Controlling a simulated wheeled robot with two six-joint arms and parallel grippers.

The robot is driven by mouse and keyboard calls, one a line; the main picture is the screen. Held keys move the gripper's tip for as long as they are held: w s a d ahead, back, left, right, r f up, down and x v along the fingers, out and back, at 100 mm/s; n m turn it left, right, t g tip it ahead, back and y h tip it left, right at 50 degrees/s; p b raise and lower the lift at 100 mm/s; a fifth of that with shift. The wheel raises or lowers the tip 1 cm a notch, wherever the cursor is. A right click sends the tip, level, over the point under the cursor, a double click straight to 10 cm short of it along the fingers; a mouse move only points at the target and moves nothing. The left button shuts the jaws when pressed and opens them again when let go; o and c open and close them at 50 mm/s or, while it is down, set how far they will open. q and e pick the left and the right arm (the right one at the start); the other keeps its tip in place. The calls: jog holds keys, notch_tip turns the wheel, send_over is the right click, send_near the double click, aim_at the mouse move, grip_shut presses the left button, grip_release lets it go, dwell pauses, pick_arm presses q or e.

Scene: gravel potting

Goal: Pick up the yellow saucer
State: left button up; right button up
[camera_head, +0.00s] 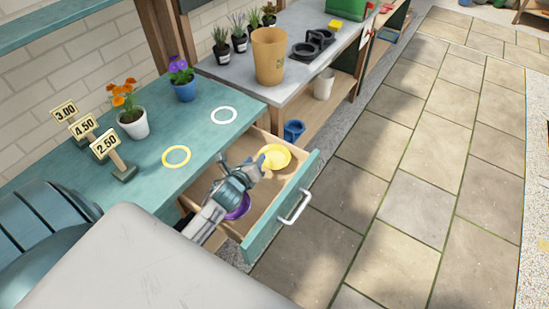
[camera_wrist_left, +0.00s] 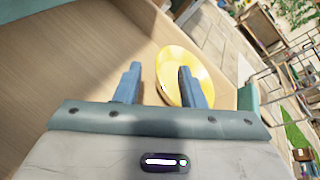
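The yellow saucer (camera_head: 275,157) lies in the open drawer (camera_head: 265,205), toward its far end in the head view. In the left wrist view the saucer (camera_wrist_left: 207,75) shows just beyond the fingers. My left gripper (camera_head: 262,163) reaches into the drawer beside the saucer. In the left wrist view its two blue fingers (camera_wrist_left: 160,84) are apart, with one finger overlapping the saucer in the picture. I cannot tell whether it touches. A purple saucer (camera_head: 238,206) lies in the drawer under my left arm, partly hidden. My right gripper is in neither view.
The teal table (camera_head: 140,178) above the drawer holds a yellow ring (camera_head: 176,156), a white ring (camera_head: 224,115), two potted flowers and price signs (camera_head: 105,146). The drawer front (camera_head: 283,215) with its handle stands out over the paving. A blue pot (camera_head: 293,131) is on the low shelf.

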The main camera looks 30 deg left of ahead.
aim_at(274, 158)
pick_arm(q)
jog(key=p+x, duration=0.1)
jog(key=x, duration=0.4)
jog(key=shift+d, duration=0.15)
jog(key=shift+s, duration=0.1)
grip_shut()
